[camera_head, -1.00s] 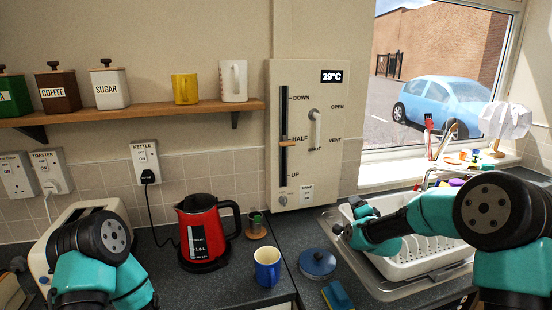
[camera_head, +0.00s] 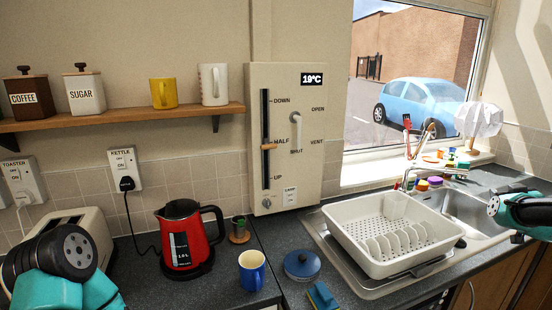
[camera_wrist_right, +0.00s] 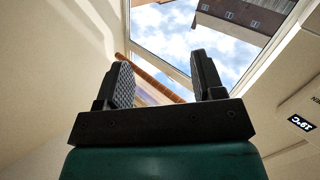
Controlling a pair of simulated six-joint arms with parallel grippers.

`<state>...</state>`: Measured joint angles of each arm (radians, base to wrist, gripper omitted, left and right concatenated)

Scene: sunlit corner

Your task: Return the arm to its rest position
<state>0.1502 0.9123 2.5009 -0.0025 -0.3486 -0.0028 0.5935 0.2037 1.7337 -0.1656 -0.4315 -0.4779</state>
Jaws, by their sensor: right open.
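My right arm is at the right edge of the head view, with the right gripper (camera_head: 494,206) small and dark beside the sink, clear of everything around it. In the right wrist view the right gripper (camera_wrist_right: 162,66) has its two fingers wide apart with nothing between them. It points up toward the window and sky. My left arm fills the lower left corner of the head view as a black joint and teal links. The left gripper itself cannot be seen.
A white dish rack (camera_head: 385,235) stands on the drainer by the sink (camera_head: 462,212). A red kettle (camera_head: 183,235), blue mug (camera_head: 252,270), blue-lidded pot (camera_head: 302,265) and sponge (camera_head: 322,297) stand on the counter. A toaster (camera_head: 90,228) is close to my left arm.

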